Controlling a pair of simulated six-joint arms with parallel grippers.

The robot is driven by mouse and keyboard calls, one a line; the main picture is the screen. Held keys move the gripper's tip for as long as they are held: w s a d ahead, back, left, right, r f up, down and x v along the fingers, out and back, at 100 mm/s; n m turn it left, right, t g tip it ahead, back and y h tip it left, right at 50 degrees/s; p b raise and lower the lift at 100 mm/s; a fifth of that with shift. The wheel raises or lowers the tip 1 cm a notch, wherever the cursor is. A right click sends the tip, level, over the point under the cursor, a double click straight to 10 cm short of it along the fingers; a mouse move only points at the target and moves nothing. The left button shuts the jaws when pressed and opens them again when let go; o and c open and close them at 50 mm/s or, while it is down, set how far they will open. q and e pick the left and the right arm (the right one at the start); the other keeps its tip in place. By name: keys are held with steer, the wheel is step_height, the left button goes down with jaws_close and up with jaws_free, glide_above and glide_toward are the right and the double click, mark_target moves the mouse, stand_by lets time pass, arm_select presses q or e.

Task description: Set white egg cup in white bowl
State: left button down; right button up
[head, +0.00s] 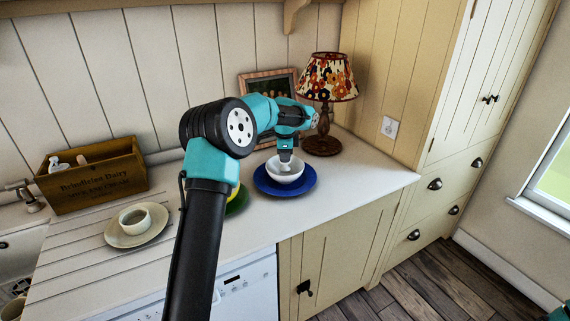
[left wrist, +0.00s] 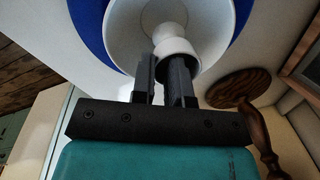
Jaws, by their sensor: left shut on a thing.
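The white bowl (head: 291,178) sits on a blue plate (head: 266,187) on the counter, toward the right end. My left gripper (head: 285,153) reaches down over the bowl. In the left wrist view its fingers (left wrist: 163,68) are shut on the wall of the white egg cup (left wrist: 176,46), one finger at its opening and one outside. The egg cup's other end points into the bowl (left wrist: 124,30). I cannot tell whether it touches the bowl's inside.
A lamp with a floral shade (head: 327,78) and a framed picture (head: 258,85) stand behind the bowl. A white cup on a pale plate (head: 118,236) and a wooden crate (head: 92,182) are at the left. The counter right of the blue plate is clear.

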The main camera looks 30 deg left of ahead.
mark_target(285, 164)
arm_select(q)
steer(key=shift+f, duration=1.65)
steer(key=shift+f, duration=0.3)
steer(key=c, duration=1.1)
jaws_free()
steer(key=r, duration=0.8)
steer(key=s+r, duration=0.1)
steer(key=r, duration=0.3)
steer(key=shift+d+r, duration=0.3)
steer(key=shift+d, duration=0.05)
